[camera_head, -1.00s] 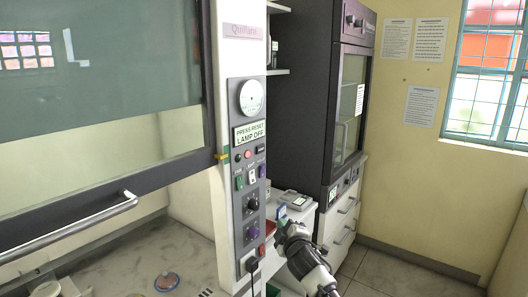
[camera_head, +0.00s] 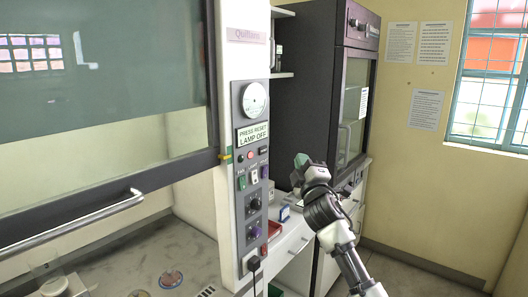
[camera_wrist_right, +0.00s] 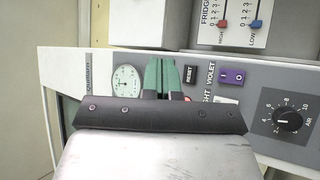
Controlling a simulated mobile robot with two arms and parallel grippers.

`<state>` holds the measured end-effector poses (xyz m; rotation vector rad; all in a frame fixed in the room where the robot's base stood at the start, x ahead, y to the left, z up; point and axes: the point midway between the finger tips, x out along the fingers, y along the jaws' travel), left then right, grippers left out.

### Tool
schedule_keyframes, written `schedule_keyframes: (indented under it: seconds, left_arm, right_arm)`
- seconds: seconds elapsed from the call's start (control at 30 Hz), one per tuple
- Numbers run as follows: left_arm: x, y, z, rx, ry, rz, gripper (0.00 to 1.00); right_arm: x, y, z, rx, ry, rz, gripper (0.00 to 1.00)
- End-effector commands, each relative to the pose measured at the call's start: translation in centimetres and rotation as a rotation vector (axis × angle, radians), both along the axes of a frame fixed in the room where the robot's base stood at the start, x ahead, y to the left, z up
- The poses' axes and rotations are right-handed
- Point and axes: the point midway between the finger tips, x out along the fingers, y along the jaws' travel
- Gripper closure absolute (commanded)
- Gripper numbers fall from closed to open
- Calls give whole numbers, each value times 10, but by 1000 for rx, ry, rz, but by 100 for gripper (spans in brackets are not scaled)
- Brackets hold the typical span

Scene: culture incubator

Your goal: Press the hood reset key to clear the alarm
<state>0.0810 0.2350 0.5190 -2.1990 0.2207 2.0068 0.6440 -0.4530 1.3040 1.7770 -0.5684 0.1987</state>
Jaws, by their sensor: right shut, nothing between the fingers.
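The hood's grey control panel (camera_head: 252,225) runs down the pale post in the head view. The small dark reset key (camera_head: 263,150) is near its top, beside a red lamp (camera_head: 249,154), below a sign (camera_head: 252,135) reading "PRESS RESET LAMP OFF". In the wrist view the key (camera_wrist_right: 191,74), labelled RESET, shows just right of my fingers. My right gripper (camera_head: 301,161) is shut and empty, to the right of the panel in the head view. Its green fingertips (camera_wrist_right: 161,75) cover part of the panel between gauge and key; contact is not visible. My left gripper is out of view.
The round gauge (camera_head: 255,100) is above the sign. A violet switch (camera_wrist_right: 232,77) and a black AIR dial (camera_wrist_right: 287,119) are near the key. The hood's sash handle (camera_head: 80,225) juts out at left. A dark cabinet (camera_head: 310,80) stands behind my right arm.

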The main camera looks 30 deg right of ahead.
Motion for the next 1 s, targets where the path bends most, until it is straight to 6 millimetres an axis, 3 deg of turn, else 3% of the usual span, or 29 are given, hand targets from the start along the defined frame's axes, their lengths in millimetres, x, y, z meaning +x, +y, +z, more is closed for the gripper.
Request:
schedule_keyframes:
  seconds: [0.23,0.7,1.0]
  left_arm:
    - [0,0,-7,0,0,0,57]
    - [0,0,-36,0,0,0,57]
    - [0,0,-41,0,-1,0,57]
  right_arm:
    - [14,5,-2,4,-1,1,100]
    - [70,29,-3,3,-1,0,100]
    - [82,34,-1,1,0,2,100]
